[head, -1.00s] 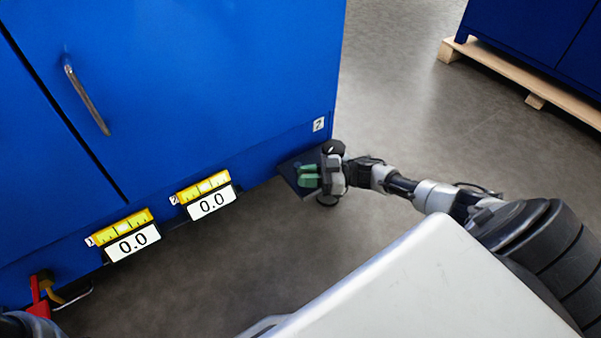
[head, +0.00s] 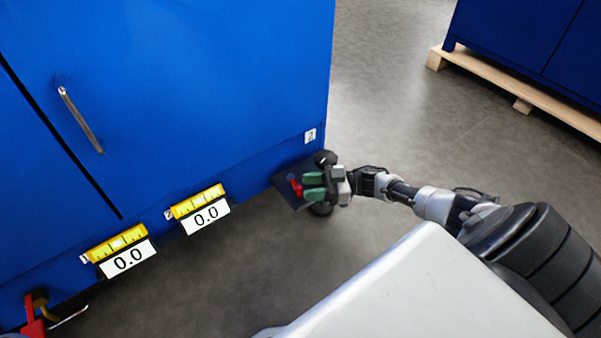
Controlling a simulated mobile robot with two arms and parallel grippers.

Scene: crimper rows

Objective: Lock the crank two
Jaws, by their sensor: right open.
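Crank two sits at the lower right corner of the blue cabinet, under the label "2" (head: 310,136). A dark plate (head: 281,184) juts out there, and a small red part (head: 295,186) shows on it. My right gripper (head: 308,187), with green finger pads, is open just to the right of the red part. The gripper body hides much of the crank, and I cannot tell whether the fingers touch the red part. My left gripper is not in view.
The blue cabinet (head: 200,90) has two yellow scales, one (head: 197,201) and another (head: 118,243), both with displays reading 0.0. Another red lever (head: 32,318) is at lower left. Grey floor (head: 390,110) is free to the right, before a wooden pallet (head: 490,80).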

